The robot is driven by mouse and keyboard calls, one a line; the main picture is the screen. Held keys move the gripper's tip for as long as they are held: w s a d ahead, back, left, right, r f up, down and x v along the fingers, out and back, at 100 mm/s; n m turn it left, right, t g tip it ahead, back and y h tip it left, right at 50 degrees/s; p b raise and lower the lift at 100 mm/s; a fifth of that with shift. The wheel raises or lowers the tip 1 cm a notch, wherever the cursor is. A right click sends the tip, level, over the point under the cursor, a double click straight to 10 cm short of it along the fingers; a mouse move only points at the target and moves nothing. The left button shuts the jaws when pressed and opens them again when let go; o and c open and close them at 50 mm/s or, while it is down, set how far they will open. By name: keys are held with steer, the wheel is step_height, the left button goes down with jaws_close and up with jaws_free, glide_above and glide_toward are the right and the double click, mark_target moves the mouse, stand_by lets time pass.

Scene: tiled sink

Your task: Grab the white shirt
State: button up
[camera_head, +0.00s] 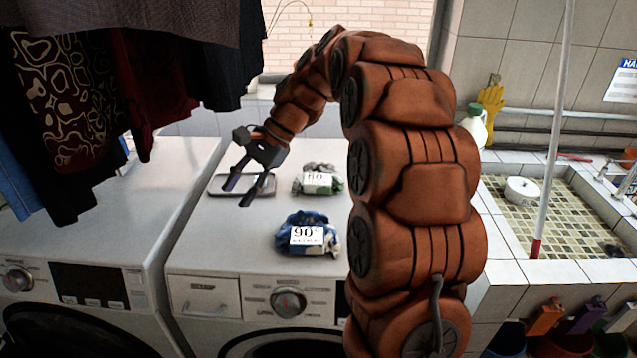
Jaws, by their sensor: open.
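My gripper (243,190) is open above the top of the right washing machine, over a small grey tray (222,191). Nothing shows between its fingers. No cloth is clearly recognisable as a white shirt. A crumpled grey-white and green cloth bundle (334,169) with a white label lies right of the gripper. A blue and white cloth bundle (290,238) with a white "90°" label lies nearer the machine's front. Both bundles are apart from the gripper.
Dark clothes (70,90) hang at upper left, over the left washing machine (110,245). My arm covers the centre. A tiled sink (560,230) with a white and red pole (551,130) is at right. Free machine top (215,240) lies left of the blue bundle.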

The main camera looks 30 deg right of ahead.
steer(key=w+d+m+t+y, duration=0.2)
steer(key=w+d+m, duration=0.2)
steer(key=w+d, duration=0.5)
steer(key=m+t+b, duration=0.3)
steer(key=m+t, duration=0.1)
steer(key=m, duration=0.2)
glide_above(323, 160)
steer(key=s+a, duration=0.2)
steer(key=a, duration=0.1)
steer(key=shift+y, duration=0.4)
step_height(323, 160, down, 4)
steer(key=shift+s+a+f, duration=0.1)
steer(key=shift+a+f, duration=0.05)
steer(key=shift+f, duration=0.05)
steer(key=shift+s+d+f+m+t+b, duration=0.1)
steer(key=shift+s+d+f+m+t, duration=0.25)
steer(key=shift+d+f, duration=0.75)
steer(key=shift+s+d+f+m+t+b, duration=0.15)
steer(key=shift+d+f+m, duration=0.35)
steer(key=shift+d, duration=1.1)
steer(key=shift+s+d+f+m+t+b, duration=0.1)
steer(key=shift+s+d+f+m+t, duration=0.2)
steer(key=shift+d+f, duration=0.8)
steer(key=shift+p+x, duration=0.75)
steer(key=shift+x, duration=1.95)
steer(key=shift+w+d, duration=0.1)
steer(key=shift+w, duration=0.05)
jaws_close()
